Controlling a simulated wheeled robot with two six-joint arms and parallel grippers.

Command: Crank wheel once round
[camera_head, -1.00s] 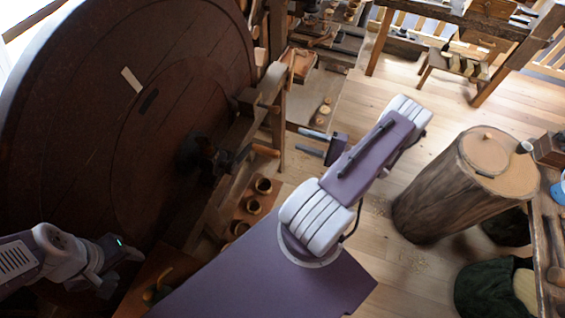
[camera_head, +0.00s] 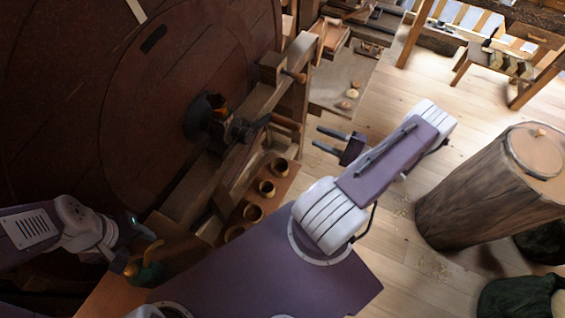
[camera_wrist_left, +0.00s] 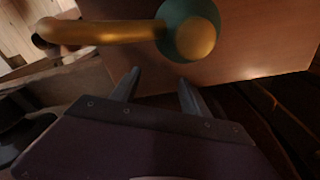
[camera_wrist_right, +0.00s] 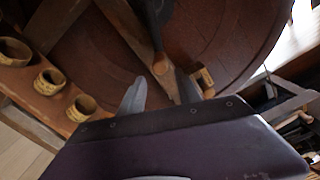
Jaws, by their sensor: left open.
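The large dark wooden wheel (camera_head: 90,110) fills the left of the head view, and it also shows in the right wrist view (camera_wrist_right: 230,30). Its dark metal crank (camera_head: 240,130) sits near the hub, with a wooden handle (camera_head: 286,123) pointing right. My right gripper (camera_head: 322,140) is open and empty, its fingers pointing at the handle from the right, apart from it. In the right wrist view the handle's end (camera_wrist_right: 160,66) appears beyond and between the fingertips. My left gripper (camera_wrist_left: 158,88) is open and empty beside the green and brass can, low left in the head view.
The green can with a brass spout (camera_head: 147,270) stands on a wooden surface, close to my left fingers (camera_wrist_left: 188,30). Several small turned cups (camera_head: 266,188) line a shelf below the crank. A wooden post and beam (camera_head: 255,100) stand beside the wheel. A thick log (camera_head: 485,185) stands right.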

